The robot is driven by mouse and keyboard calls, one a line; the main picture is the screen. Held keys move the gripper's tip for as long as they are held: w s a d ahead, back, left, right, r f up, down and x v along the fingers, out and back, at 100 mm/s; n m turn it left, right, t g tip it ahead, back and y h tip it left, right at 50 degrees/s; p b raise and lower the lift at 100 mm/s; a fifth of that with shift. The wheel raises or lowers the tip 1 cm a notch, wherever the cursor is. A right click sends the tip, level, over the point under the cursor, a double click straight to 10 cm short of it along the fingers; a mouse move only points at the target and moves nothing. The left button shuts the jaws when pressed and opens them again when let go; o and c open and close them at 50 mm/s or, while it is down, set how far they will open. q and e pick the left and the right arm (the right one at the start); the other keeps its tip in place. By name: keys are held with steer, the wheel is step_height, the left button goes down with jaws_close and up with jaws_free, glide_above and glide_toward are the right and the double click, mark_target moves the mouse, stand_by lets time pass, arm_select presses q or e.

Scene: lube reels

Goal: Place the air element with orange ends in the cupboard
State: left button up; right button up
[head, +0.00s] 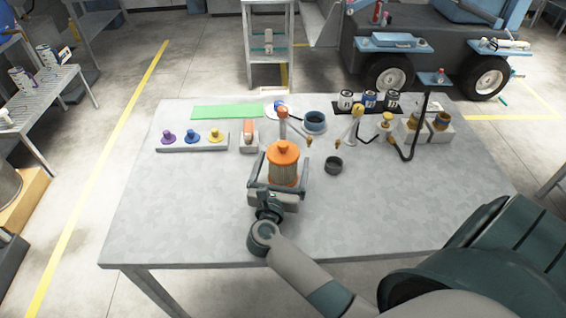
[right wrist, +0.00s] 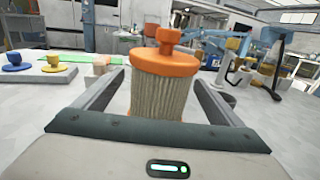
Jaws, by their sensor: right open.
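The air element with orange ends (head: 284,165) stands upright on the grey table, its pleated side between an orange cap and a base partly hidden by my gripper. My right gripper (head: 280,172) is open, with one finger on each side of the element. My left gripper is not in view. No cupboard can be made out for certain.
A tray of purple, blue and yellow knobs (head: 192,148), a green mat (head: 227,112), a dark cup (head: 334,165) and a blue-grey bowl (head: 314,122) are on the table (head: 180,210). Cans (head: 370,100) and reels stand at the back right. The front left is clear.

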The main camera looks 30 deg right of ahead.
mark_target(283, 144)
steer(key=c, duration=1.2)
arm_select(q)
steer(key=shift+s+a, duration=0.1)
arm_select(e)
steer(key=shift+r, duration=0.45)
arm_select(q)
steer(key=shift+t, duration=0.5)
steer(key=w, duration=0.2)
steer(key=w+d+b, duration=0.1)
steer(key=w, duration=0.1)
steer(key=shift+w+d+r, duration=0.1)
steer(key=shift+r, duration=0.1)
arm_select(e)
step_height(283, 144, up, 9)
steer(key=shift+r, duration=0.1)
